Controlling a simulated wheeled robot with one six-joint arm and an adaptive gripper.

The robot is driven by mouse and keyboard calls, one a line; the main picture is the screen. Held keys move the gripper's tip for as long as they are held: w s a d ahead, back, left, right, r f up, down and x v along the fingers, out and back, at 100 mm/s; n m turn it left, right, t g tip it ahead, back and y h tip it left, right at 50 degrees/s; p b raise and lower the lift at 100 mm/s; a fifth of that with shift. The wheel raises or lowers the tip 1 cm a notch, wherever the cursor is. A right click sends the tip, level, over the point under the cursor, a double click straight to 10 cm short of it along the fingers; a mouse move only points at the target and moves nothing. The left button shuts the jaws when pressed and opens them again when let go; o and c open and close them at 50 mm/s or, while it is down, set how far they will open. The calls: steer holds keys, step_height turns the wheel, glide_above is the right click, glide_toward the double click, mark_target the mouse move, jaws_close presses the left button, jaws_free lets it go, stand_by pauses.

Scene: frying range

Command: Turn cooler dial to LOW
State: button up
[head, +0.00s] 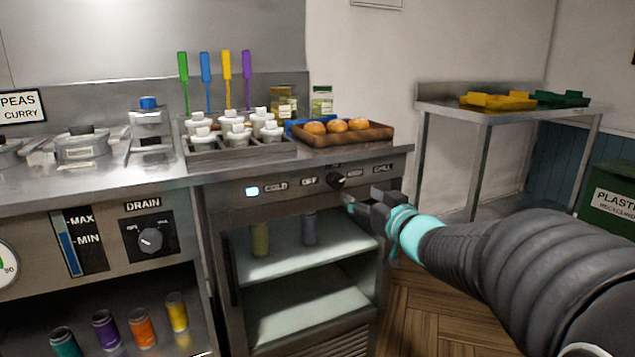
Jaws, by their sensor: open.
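The cooler dial (336,181) is a small black knob on the front panel of the steel cooler (222,215), below the counter edge. A label reading OFF (308,182) is to its left, and one that seems to read CHILL (383,169) is to its right. I can read no LOW mark, and the dial's pointer is too small to tell. My gripper (362,197) is open and empty, just right of and below the dial, in front of the panel. Its dark fingers look apart from the dial.
A lit indicator (252,191) sits beside COLD on the panel. A separate DRAIN dial (150,239) is at left. A wooden tray (350,139) with round buns stands on the counter above. A steel side table (520,108) is at right, with open floor before it.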

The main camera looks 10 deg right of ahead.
mark_target(338, 181)
steer(key=x, duration=1)
steer(key=shift+w, duration=0.15)
steer(key=c, duration=1.1)
